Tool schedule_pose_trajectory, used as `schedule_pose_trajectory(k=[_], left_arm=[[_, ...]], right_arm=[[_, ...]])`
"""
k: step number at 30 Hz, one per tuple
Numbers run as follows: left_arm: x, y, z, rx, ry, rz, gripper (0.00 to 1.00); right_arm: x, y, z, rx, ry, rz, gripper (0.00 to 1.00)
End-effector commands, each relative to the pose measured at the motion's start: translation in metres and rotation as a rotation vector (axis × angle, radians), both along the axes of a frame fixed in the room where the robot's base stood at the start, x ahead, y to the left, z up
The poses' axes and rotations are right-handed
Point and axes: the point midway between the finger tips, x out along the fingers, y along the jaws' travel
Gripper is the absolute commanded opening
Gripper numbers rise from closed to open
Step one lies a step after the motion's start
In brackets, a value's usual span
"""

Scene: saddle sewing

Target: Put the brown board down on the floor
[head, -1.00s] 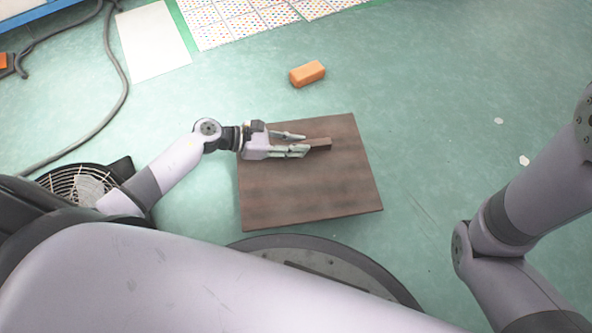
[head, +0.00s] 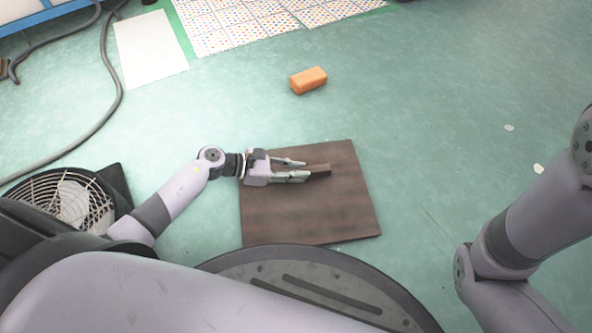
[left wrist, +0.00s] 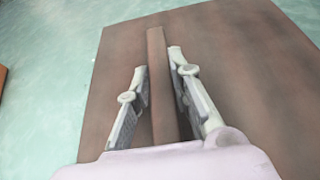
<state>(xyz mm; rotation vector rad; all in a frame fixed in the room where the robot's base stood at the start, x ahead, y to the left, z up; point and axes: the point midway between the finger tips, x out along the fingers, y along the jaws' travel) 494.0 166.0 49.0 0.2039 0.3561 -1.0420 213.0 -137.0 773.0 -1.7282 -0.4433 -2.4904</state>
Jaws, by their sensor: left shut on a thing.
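The brown board (head: 345,215) is a flat, near-square plate with a raised bar-shaped handle (head: 320,172) on its top. It lies about level, low over the green floor (head: 450,150), just in front of my base. I cannot tell whether its underside touches the floor. My left gripper (head: 306,170) comes in from the left and is shut on the handle. In the left wrist view the two fingers (left wrist: 158,65) lie on either side of the handle, with the board (left wrist: 240,60) spread beneath them. My right arm shows at the right edge, but its gripper is out of view.
An orange block (head: 308,80) lies on the floor beyond the board. A round fan with a wire grille (head: 65,200) is at the left, near a grey hose (head: 110,100). A white sheet (head: 150,48) and dotted sheets (head: 240,22) lie at the back. Floor to the right is mostly clear.

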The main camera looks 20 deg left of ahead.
Motion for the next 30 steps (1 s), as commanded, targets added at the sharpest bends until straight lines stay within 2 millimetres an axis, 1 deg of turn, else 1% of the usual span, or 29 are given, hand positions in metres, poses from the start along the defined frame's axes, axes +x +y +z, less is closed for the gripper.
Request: schedule_pose_trajectory(k=[3,4,12,20,23,26,30], left_arm=[[0.001,0.0,-0.001,-0.004,-0.001,0.001,0.0],[0.0,0.0,-0.003,0.0,0.001,0.0,0.21],[0.0,0.0,-0.002,0.0,0.001,0.0,0.39],[0.0,0.0,-0.002,0.0,0.001,0.0,0.4],[0.0,0.0,0.0,0.0,-0.001,0.0,0.4],[-0.005,0.009,0.007,0.001,0.004,0.001,0.4],[-0.018,0.031,0.02,0.003,0.005,0.002,0.4]], right_arm=[[0.0,0.0,0.0,0.0,0.0,0.0,0.7],[0.0,0.0,0.0,0.0,0.0,0.0,0.7],[0.0,0.0,0.0,0.0,-0.001,0.0,0.7],[0.0,0.0,0.0,0.001,-0.001,-0.001,0.7],[0.0,0.0,0.0,0.001,-0.001,-0.001,0.7],[0.0,0.0,0.01,0.0,0.0,-0.001,0.7],[0.0,0.0,0.029,0.0,0.0,-0.001,0.7]])
